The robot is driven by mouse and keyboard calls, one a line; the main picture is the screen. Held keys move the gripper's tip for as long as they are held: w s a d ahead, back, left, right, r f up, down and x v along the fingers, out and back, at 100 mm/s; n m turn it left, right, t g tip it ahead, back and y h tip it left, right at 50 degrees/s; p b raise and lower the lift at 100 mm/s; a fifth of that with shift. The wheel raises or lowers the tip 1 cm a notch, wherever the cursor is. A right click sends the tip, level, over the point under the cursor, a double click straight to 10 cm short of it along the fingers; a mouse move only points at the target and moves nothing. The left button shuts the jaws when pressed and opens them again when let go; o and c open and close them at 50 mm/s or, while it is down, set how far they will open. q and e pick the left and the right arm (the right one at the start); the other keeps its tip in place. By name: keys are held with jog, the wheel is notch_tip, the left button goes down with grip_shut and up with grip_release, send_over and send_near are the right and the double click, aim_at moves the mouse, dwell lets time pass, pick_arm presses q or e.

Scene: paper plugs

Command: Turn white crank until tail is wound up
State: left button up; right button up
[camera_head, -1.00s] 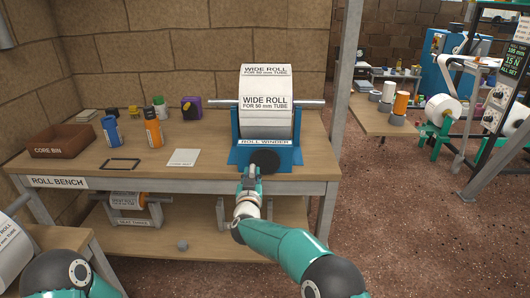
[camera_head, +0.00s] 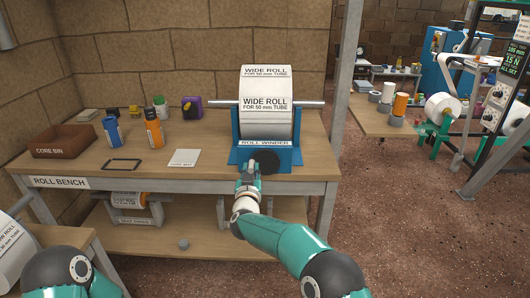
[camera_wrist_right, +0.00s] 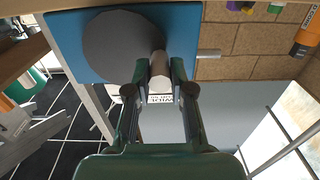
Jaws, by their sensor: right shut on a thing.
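The wide paper roll (camera_head: 266,118) sits on its bar in the blue roll winder (camera_head: 285,156) at the bench's front edge. A dark round crank disc (camera_head: 265,159) is on the winder's front; it also shows in the right wrist view (camera_wrist_right: 112,45). My right gripper (camera_head: 247,166) is at the disc's lower left. In the right wrist view it (camera_wrist_right: 160,82) is shut on the pale crank handle (camera_wrist_right: 158,64) that stands out from the disc. I cannot make out a loose paper tail. My left arm shows at the lower left, its gripper out of view.
The bench (camera_head: 225,145) also bears a brown core bin (camera_head: 60,139), a blue bottle (camera_head: 112,131), an orange bottle (camera_head: 153,132) and a pale core mat (camera_head: 184,157). A second table (camera_head: 385,122) stands at the right. The floor between is clear.

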aim_at(257, 155)
jog(key=shift+r, duration=0.55)
jog(key=shift+d+r+p, duration=0.3)
jog(key=shift+d+r, duration=0.05)
jog(key=shift+r, duration=0.2)
jog(key=shift+o, duration=0.8)
jog(key=shift+f, duration=0.1)
jog(key=shift+c, duration=0.8)
jog(key=shift+d+r, duration=0.3)
jog(key=shift+d, duration=0.2)
jog(key=shift+f, duration=0.1)
jog(key=shift+o, duration=1.3)
